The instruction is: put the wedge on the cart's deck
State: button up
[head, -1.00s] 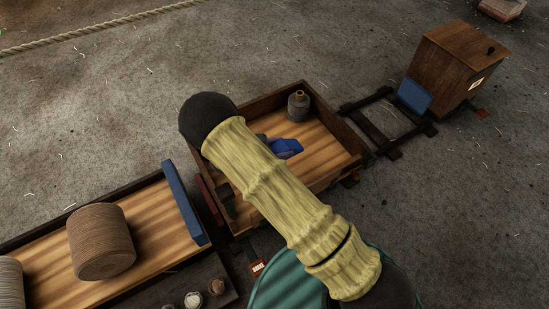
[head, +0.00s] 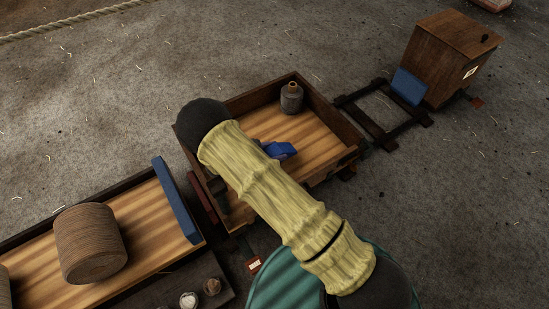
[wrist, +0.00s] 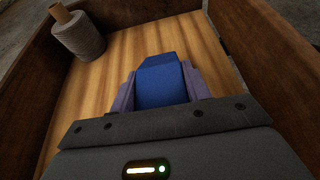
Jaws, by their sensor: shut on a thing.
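The blue wedge (head: 281,151) is between the jaws of my gripper, over the deck (head: 318,134) of the walled wooden cart. My gripper (wrist: 160,88) is shut on the wedge, with a purple-grey finger on each side of it. In the wrist view the wedge (wrist: 161,82) points away from me, with bare striped deck (wrist: 110,75) beyond and to its left. I cannot tell whether its underside touches the deck. My forearm hides the near left part of the cart in the head view.
A grey bobbin (head: 291,98) stands in the cart's far corner. The cart has raised dark walls (head: 335,106). Rails lead to a brown box (head: 447,58) at right.

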jog(key=shift+f+b, duration=0.7)
jog(key=shift+f, duration=1.1)
jog(key=shift+f, duration=0.1)
jog(key=o, duration=1.1)
jog(key=shift+a+r, duration=0.1)
jog(key=shift+r, duration=0.1)
jog(key=p+v, duration=0.5)
jog(key=v, duration=0.6)
jog(key=shift+s+a, duration=0.25)
jog(key=shift+s, duration=0.05)
